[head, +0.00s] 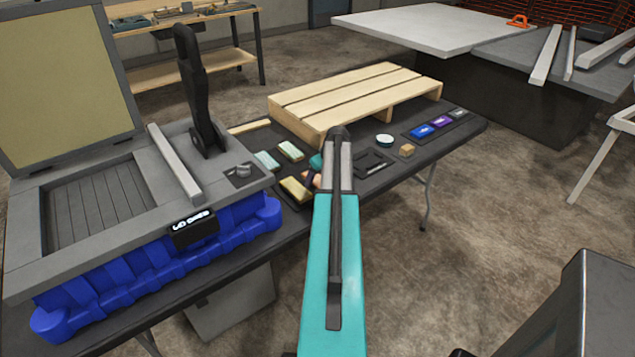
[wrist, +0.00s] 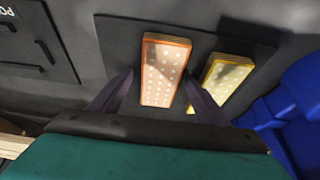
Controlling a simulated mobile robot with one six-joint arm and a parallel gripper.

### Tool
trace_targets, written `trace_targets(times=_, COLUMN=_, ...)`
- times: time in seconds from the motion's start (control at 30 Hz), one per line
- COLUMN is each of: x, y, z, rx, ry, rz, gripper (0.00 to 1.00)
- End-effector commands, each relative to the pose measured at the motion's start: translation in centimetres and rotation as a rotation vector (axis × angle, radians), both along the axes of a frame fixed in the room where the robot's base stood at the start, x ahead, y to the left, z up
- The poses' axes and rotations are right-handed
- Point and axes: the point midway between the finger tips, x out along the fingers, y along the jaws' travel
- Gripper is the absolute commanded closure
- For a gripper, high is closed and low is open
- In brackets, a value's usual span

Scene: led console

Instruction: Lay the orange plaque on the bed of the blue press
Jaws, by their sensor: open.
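The orange plaque (wrist: 166,62), orange-edged with a pale dotted face, lies on a dark mat in the wrist view. My gripper (wrist: 159,82) is open and empty, its dark fingers on either side of the plaque's near end. I cannot tell whether they touch it. In the head view only a bit of the orange plaque (head: 309,180) shows beside my arm, which hides most of my gripper. The blue press (head: 150,262) stands at the left with its lid (head: 65,75) raised. Its grey slatted bed (head: 97,205) is empty.
A yellow plaque (wrist: 222,82) lies close right of the orange one in the wrist view. Two pale green plaques (head: 291,150) lie near the press. A wooden pallet (head: 355,95) stands behind. A small block (head: 407,150) and coloured tiles (head: 442,121) lie to the right.

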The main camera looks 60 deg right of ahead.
Motion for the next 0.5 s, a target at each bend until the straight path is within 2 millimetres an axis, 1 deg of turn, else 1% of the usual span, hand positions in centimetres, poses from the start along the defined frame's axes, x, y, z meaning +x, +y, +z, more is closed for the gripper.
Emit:
trace_targets(times=0.3, x=-0.01, y=0.0, z=0.02, rx=0.0, ry=0.0, rz=0.0, gripper=0.31)
trace_targets(times=0.47, x=-0.01, y=0.0, z=0.02, rx=0.0, ry=0.0, rz=0.0, gripper=0.58)
trace_targets(times=0.5, x=-0.01, y=0.0, z=0.02, rx=0.0, ry=0.0, rz=0.0, gripper=0.65)
